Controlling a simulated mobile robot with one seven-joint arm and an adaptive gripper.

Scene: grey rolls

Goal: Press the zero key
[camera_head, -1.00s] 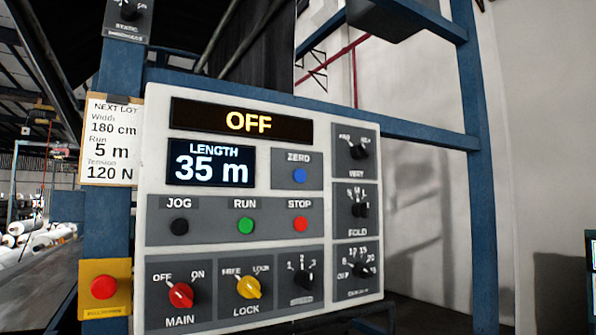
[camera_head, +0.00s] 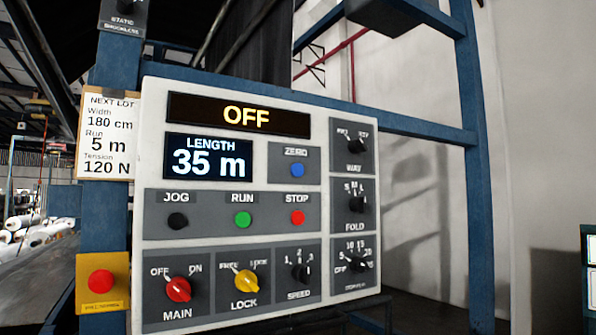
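The zero key is a blue round button (camera_head: 297,170) under the label ZERO, on a grey plate at the upper middle right of the white control panel (camera_head: 152,130). It sits right of the length display (camera_head: 208,160), which reads 35 m. The status display (camera_head: 240,115) above reads OFF. Nothing covers the key. My gripper is not in view.
Below are the black JOG (camera_head: 177,221), green RUN (camera_head: 243,219) and red STOP (camera_head: 297,217) buttons. Red MAIN (camera_head: 178,289) and yellow LOCK (camera_head: 246,284) knobs sit lower. A red button on a yellow box (camera_head: 101,282) is at left. Blue posts (camera_head: 478,170) frame the panel.

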